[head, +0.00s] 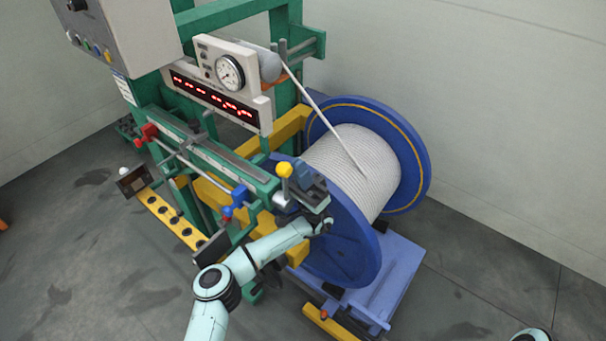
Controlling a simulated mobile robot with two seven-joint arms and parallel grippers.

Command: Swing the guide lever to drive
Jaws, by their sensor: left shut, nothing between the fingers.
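The guide lever, with a yellow ball knob (285,169) on a short metal stem, stands at the right end of the green traverse beam (215,155) in the head view. My left gripper (302,178) is shut and empty, just right of the knob and stem. I cannot tell whether it touches the lever. The gripper and wrist hide part of the lever's mount. My right gripper is out of view; only a bit of that arm shows at the lower right edge.
The blue reel (345,235) wound with grey strand stands close behind my left gripper. A gauge box (228,72) and red display (215,98) hang above the beam. A yellow plate (165,215) with several holes lies left. Grey floor (100,285) is open at lower left.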

